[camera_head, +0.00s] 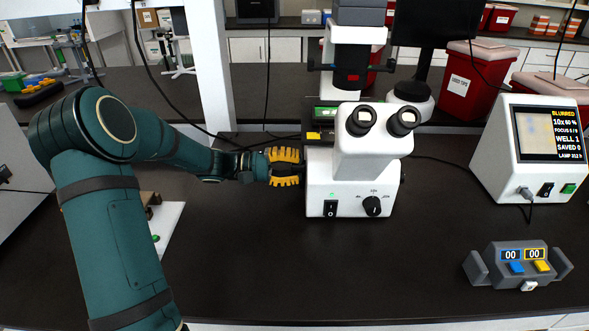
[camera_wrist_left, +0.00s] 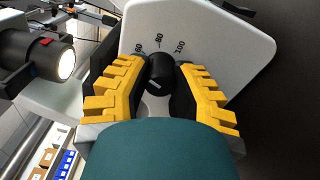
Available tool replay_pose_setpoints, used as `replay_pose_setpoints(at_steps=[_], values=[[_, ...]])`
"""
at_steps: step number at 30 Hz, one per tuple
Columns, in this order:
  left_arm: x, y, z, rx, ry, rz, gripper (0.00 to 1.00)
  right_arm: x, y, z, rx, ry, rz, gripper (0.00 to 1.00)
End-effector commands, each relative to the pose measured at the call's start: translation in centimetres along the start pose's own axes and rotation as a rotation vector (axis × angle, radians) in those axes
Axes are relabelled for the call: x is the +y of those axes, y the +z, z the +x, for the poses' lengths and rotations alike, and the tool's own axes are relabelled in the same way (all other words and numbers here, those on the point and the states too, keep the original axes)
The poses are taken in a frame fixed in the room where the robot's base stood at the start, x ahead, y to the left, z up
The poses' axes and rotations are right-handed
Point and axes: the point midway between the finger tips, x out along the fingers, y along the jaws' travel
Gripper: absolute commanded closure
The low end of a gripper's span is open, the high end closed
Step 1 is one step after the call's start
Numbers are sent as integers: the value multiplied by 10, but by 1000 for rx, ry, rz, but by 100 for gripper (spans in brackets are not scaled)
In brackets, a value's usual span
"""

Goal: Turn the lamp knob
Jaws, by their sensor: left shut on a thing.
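The white microscope (camera_head: 345,185) stands on the dark bench. My left gripper (camera_head: 298,167) reaches its left side, and its tips hide the knob there in the head view. In the left wrist view, the black lamp knob (camera_wrist_left: 160,74) sits on a white panel with a numbered scale, its pale pointer mark showing. The yellow-backed fingers of my left gripper (camera_wrist_left: 161,85) are shut on the knob, one on each side. A monitor (camera_head: 553,133) at the right reads "BLURRED" at the top and has a lamp line at the bottom. My right gripper is not in view.
A black front knob (camera_head: 372,206) and a power switch (camera_head: 331,208) are on the microscope's front. A grey counter box (camera_head: 517,265) lies at the front right. Black cables cross behind my left wrist. The front middle of the bench is clear.

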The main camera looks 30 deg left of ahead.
Motion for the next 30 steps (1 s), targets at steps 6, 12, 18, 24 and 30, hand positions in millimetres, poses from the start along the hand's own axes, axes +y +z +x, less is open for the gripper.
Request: replay_pose_setpoints(at_steps=[6,12,18,24,30], values=[[0,0,0,1,-1,1,100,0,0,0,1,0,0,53],[0,0,0,1,0,1,49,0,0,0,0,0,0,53],[0,0,0,1,0,1,41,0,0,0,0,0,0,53],[0,0,-3,2,0,1,41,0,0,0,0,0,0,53],[0,-1,-30,6,-1,1,41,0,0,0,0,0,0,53]])
